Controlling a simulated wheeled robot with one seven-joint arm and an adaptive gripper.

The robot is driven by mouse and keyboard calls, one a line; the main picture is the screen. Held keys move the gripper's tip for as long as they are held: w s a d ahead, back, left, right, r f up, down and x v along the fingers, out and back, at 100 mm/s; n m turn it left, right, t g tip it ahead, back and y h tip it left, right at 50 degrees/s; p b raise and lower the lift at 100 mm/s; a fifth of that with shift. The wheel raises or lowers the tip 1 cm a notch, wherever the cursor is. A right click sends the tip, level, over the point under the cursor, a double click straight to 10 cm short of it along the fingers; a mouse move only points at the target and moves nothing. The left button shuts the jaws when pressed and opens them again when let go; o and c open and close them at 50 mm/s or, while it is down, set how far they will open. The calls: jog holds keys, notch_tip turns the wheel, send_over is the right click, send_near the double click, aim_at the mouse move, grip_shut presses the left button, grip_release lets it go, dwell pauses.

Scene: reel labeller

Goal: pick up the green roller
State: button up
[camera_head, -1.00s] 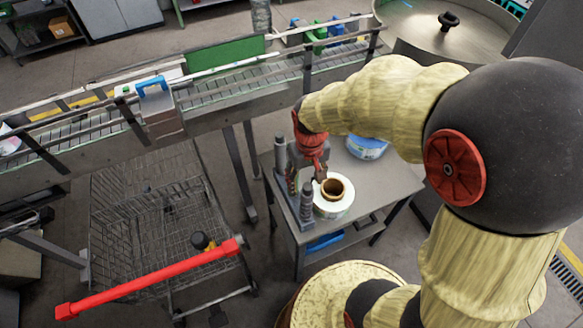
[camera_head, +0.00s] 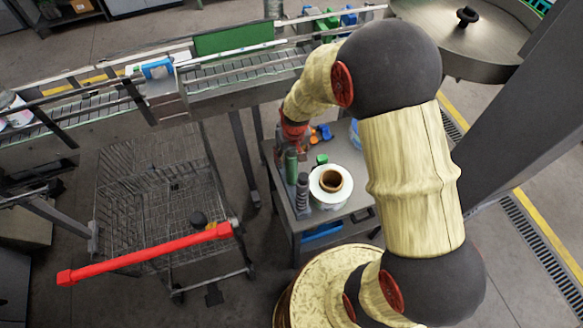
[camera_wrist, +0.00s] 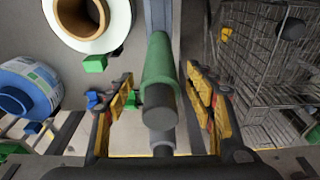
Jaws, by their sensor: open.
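The green roller (camera_wrist: 160,62) stands upright on the labeller at the left side of the small table, with a dark grey end facing the wrist camera. In the head view it shows as a narrow green post (camera_head: 291,163) just below my wrist. My gripper (camera_wrist: 160,88) is open, with one yellow-and-black finger on each side of the roller in the wrist view. Gaps show between the fingers and the roller. The fingers are mostly hidden by my arm in the head view (camera_head: 292,142).
A white label reel (camera_head: 320,193) lies beside the roller, and dark grey posts (camera_head: 303,190) stand in front of it. A blue-labelled reel (camera_wrist: 28,88) is farther off. A shopping cart (camera_head: 160,215) stands left of the table. A conveyor (camera_head: 230,78) runs behind.

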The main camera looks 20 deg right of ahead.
jog(key=shift+w+f, duration=0.2)
jog(key=shift+f, duration=0.9)
jog(key=shift+c, duration=0.2)
grip_shut()
